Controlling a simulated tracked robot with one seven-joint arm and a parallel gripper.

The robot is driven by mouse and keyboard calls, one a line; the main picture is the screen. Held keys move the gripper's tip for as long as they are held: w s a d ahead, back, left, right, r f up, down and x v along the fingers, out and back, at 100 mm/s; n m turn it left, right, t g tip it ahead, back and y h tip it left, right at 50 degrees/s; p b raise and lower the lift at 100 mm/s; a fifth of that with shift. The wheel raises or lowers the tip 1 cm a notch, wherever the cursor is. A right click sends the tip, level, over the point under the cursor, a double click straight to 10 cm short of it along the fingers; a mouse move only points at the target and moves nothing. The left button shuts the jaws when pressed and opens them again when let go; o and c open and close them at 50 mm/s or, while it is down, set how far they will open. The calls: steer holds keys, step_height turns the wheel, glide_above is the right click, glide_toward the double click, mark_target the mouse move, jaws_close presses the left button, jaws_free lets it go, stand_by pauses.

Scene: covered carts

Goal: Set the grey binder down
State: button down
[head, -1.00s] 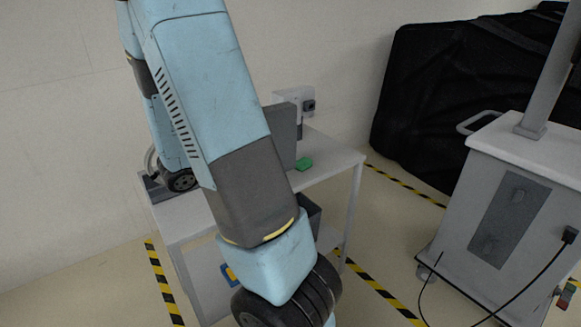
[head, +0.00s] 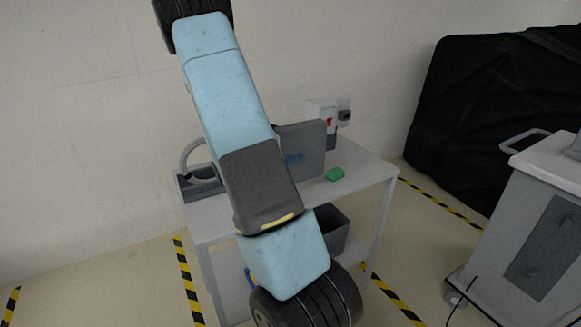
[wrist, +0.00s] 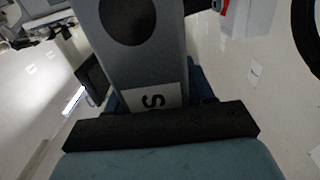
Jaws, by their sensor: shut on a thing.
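The grey binder (head: 308,145) stands upright at the white table, just left of a green block (head: 334,174). I cannot tell whether its lower edge touches the tabletop. In the wrist view the binder (wrist: 152,65) fills the upper middle, with a dark round hole and a white label marked with one character. My gripper (head: 293,158) is shut on the binder. Only a bit of blue finger shows in the head view, and my arm hides the rest. In the wrist view blue finger parts show on both sides of the binder.
The white table (head: 365,172) has a dark tray (head: 188,190) at its left end and a dark bin (head: 333,228) below. A wall box with a red part (head: 325,115) is behind. A white cart (head: 545,165) and a black-covered shape (head: 480,100) stand at right.

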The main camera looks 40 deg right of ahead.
steer(key=shift+w+d+f, duration=0.4)
steer(key=shift+d+f, duration=0.1)
steer(key=shift+f, duration=0.25)
steer(key=shift+w+d+f, duration=0.4)
steer(key=shift+d+f, duration=0.05)
steer(key=shift+f, duration=1.8)
steer(key=shift+c, duration=2.1)
jaws_free()
